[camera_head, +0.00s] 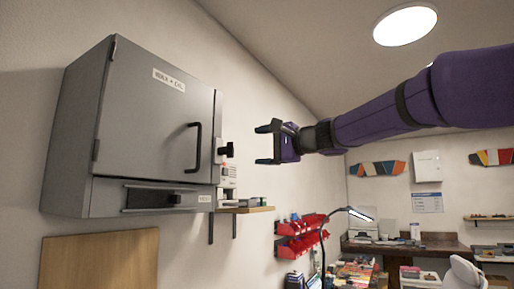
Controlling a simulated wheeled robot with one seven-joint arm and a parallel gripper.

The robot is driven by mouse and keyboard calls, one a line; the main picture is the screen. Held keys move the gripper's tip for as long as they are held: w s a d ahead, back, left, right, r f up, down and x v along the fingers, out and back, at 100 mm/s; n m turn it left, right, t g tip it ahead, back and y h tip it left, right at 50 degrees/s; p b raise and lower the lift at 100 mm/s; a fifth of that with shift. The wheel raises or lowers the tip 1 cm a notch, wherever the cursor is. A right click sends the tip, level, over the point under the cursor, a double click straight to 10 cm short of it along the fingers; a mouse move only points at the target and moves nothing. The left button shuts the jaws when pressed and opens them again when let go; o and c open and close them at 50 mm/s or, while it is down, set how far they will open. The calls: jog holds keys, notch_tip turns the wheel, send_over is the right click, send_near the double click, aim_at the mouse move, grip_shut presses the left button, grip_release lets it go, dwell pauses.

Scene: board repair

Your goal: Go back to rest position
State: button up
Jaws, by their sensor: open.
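My gripper (268,143) is at the end of my purple arm, which reaches in from the right edge of the view. Its two dark fingers point left and stand apart with nothing between them. The gripper is in the air to the right of a grey wall cabinet (150,120). The cabinet's door is shut and has a black bar handle (194,147) and a white label. A gap shows in the picture between the fingertips and a black knob (226,150) at the cabinet's right side.
A small wooden shelf (245,210) with items is right of the cabinet. Red bins (302,235) hang on the wall below the gripper. A lamp (358,213), a cluttered table and a white chair (465,274) are lower right. The air around the gripper looks clear.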

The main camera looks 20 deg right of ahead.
dwell(0.4)
jog(key=s+a+f+n+g+h, duration=0.2)
jog(key=s+f+n+g, duration=0.1)
jog(key=s+f, duration=0.55)
jog(key=s+a+f+n+g+h, duration=0.1)
jog(key=s+f+n+g+h, duration=0.15)
jog(key=s+f, duration=0.6)
jog(key=s+d+f+n+g+h, duration=0.2)
jog(key=s+f, duration=0.4)
jog(key=f, duration=0.3)
jog(key=s+d+f+n+g+h, duration=0.2)
jog(key=s+f, duration=0.4)
jog(key=f, duration=0.3)
jog(key=shift+f+n+h, duration=0.4)
jog(key=shift+n+h, duration=0.15)
jog(key=shift+h, duration=0.5)
jog(key=shift+w, duration=0.1)
